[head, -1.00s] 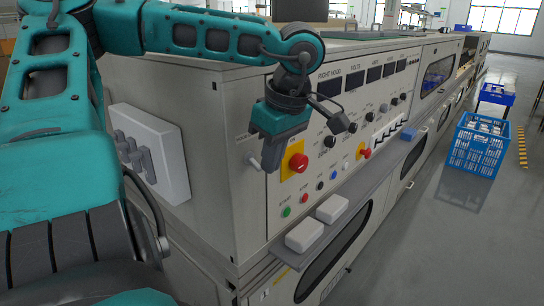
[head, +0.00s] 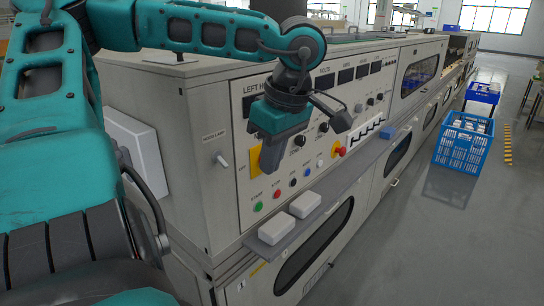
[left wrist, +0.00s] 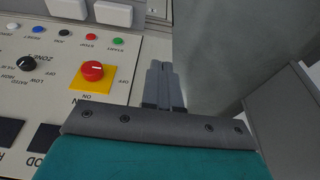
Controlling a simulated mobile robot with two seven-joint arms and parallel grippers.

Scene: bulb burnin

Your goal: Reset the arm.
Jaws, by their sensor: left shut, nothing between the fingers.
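My left gripper (head: 268,160) hangs from the teal left arm, fingers down, in front of the left end of the machine's control panel (head: 250,195). In the left wrist view, its two grey fingers (left wrist: 163,85) are together with nothing between them. Beside them is a red rotary switch (left wrist: 92,71) on a yellow plate (left wrist: 91,88) marked ON and OFF. In the head view the gripper hides the switch, and only part of the yellow plate (head: 255,160) shows. Whether the fingers touch the panel I cannot tell. My right gripper is out of view.
A ledge (head: 343,188) with two white blocks (head: 276,230) juts out below the panel. A small lever (head: 222,160) is on the machine at the gripper's left.

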